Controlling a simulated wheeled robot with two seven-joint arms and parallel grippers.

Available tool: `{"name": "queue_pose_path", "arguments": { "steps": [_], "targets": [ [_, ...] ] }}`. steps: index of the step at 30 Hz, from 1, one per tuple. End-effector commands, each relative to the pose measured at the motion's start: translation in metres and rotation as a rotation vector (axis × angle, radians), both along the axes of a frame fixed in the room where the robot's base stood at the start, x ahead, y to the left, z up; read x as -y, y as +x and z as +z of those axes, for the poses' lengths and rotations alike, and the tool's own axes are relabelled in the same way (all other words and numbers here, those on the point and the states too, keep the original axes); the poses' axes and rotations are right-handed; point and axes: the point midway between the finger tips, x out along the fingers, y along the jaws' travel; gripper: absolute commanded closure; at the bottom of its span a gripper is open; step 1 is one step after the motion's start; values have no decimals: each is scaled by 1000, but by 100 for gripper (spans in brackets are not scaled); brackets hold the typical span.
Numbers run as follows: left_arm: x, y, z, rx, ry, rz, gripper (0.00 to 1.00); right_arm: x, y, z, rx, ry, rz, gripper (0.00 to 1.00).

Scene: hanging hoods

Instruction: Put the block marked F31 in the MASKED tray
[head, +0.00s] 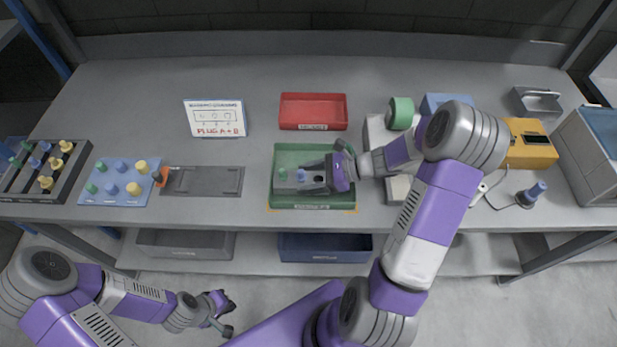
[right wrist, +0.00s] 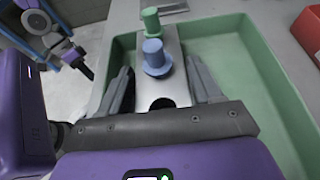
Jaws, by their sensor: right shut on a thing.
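My right gripper (head: 318,178) is over the green tray (head: 283,152), shut on a grey block (head: 288,187) with a green peg and a blue peg. In the right wrist view the block (right wrist: 178,60) lies between the two fingers (right wrist: 160,88), with the tray's green floor and wall around it. I cannot tell whether the block touches the tray floor. The block's marking does not show, and the label on the tray's front is too small to read surely. My left gripper (head: 222,312) hangs in front of the table, apart from everything; its jaw opening is unclear.
A red tray (head: 313,111) stands behind the green tray. A sign (head: 215,118), a grey plate (head: 202,181), a blue peg board (head: 104,192) and a dark peg rack (head: 70,178) stand left. A yellow box (head: 527,148) stands right. Grey (head: 186,243) and blue (head: 325,247) bins sit below.

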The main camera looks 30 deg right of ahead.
Motion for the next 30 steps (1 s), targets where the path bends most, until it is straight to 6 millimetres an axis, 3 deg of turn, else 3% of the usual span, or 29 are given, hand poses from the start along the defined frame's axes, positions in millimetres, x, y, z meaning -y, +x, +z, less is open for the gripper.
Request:
{"name": "queue_pose_path", "arguments": {
  "steps": [4, 5, 9, 20, 30],
  "targets": [
    [0, 0, -3, 0, 0, 0, 100, -1, 0, -3, 2, 2, 1, 95],
    [0, 0, -2, 0, 0, 0, 100, 0, 0, -3, 0, 0, 1, 31],
    [0, 0, -2, 0, 0, 0, 100, 0, 0, -2, 0, 0, 0, 10],
    [0, 0, 2, 0, 0, 0, 100, 1, 0, 2, 1, 0, 0, 10],
    [0, 0, 16, 0, 0, 0, 100, 53, -31, 28, 1, -4, -3, 10]
  ]
}}
